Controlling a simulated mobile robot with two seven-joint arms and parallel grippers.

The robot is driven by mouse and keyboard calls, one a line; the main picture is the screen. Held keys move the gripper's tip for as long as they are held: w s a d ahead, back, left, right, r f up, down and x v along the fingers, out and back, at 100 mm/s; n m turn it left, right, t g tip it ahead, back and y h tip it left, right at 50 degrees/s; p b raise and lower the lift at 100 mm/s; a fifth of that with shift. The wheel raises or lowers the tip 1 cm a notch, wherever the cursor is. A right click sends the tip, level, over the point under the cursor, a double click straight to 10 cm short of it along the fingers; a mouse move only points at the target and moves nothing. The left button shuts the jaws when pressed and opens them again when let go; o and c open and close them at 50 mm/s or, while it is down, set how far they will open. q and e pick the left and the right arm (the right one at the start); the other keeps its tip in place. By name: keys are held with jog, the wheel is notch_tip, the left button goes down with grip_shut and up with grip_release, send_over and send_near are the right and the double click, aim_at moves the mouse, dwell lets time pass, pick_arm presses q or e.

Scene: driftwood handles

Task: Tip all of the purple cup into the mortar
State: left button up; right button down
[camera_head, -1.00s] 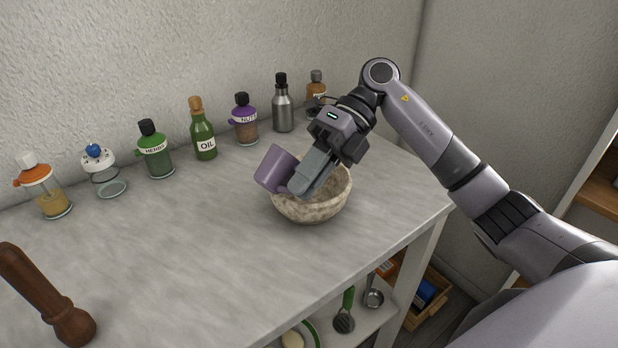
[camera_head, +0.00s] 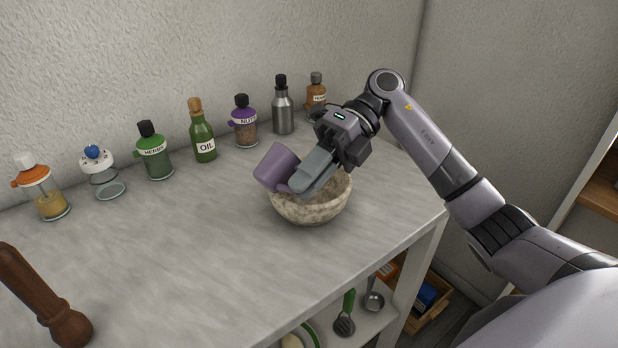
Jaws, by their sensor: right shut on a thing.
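The purple cup (camera_head: 275,165) is held tilted over the left part of the mortar's mouth. The mortar (camera_head: 308,211) is a speckled, stone-coloured bowl standing on the grey worktop. My right gripper (camera_head: 298,187) is shut on the cup and hangs above the bowl, coming in from the right. Its fingers hide part of the cup and much of the bowl's inside. I cannot see the cup's contents or what lies in the bowl. My left gripper is not in view.
Several bottles and jars line the wall, among them the oil bottle (camera_head: 204,140), the nuts jar (camera_head: 244,125) and the herbs jar (camera_head: 154,155). A brown wooden pestle (camera_head: 45,305) is at the front left. The worktop (camera_head: 170,245) left of the mortar is clear.

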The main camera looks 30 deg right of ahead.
jog(key=shift+d+f+g+y+b, duration=0.25)
jog(key=shift+f+y+b, duration=0.3)
jog(key=shift+y+b, duration=0.5)
dwell(0.6)
jog(key=shift+w+d+r+g+y+b, duration=0.15)
jog(key=shift+d+y+b, duration=0.1)
jog(key=shift+d+y, duration=0.25)
jog(key=shift+w+d+r+g+y+b, duration=0.1)
jog(key=shift+w+d+y+b, duration=0.1)
jog(key=shift+d+y, duration=0.2)
dwell(0.4)
jog(key=shift+r+y, duration=0.35)
jog(key=shift+d+r+g+y, duration=0.15)
jog(key=shift+r+g+y, duration=0.15)
jog(key=shift+r+y, duration=0.2)
dwell(0.5)
dwell(0.4)
jog(key=shift+d+y, duration=0.1)
jog(key=shift+y, duration=0.4)
jog(key=shift+d+r+y+b, duration=0.1)
jog(key=shift+y+b, duration=0.3)
jog(key=shift+b, duration=0.05)
jog(key=shift+w+d+r+g+y, duration=0.1)
jog(key=shift+d+r+g+y, duration=0.15)
jog(key=shift+r+y, duration=0.45)
jog(key=shift+w+d+r+g+y, duration=0.15)
jog(key=shift+r+g+y, duration=0.2)
jog(key=shift+r+y, duration=0.3)
dwell(1.0)
